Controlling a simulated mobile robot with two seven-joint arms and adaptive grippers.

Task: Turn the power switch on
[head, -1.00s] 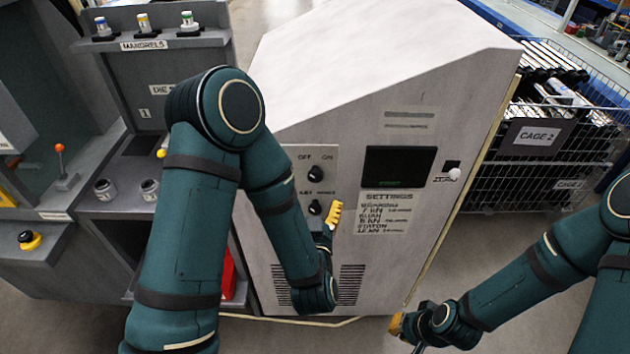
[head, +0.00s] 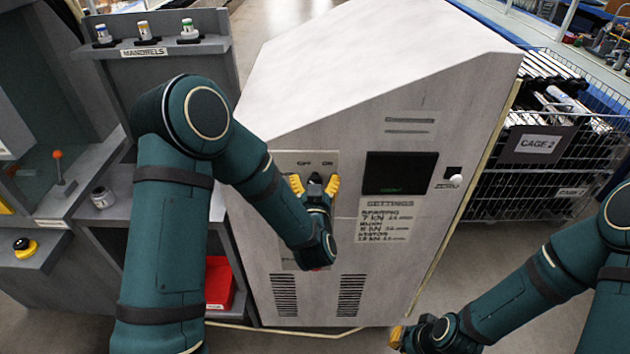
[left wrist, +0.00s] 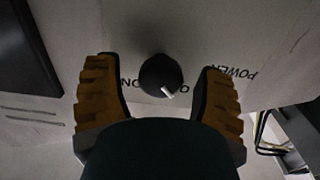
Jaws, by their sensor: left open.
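The power switch is a dark round knob (head: 315,178) on the control panel of the grey cabinet (head: 400,270), with OFF and ON printed above it. My left gripper (head: 315,184) is open at the panel, with one yellow finger on each side of the knob. In the left wrist view the knob (left wrist: 158,73) sits between the two spread fingers (left wrist: 160,88), with a gap on both sides. Its white mark points down and right there, close to the OFF lettering. My gripper covers the lower part of the panel. My right gripper (head: 398,338) hangs low at the front, its fingers unclear.
A dark screen (head: 398,173) and a settings label (head: 386,220) are right of the switch. A wire cage (head: 540,170) stands at the right. A grey bench with mandrels (head: 146,31) and a red bin (head: 219,284) are at the left. Floor in front is clear.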

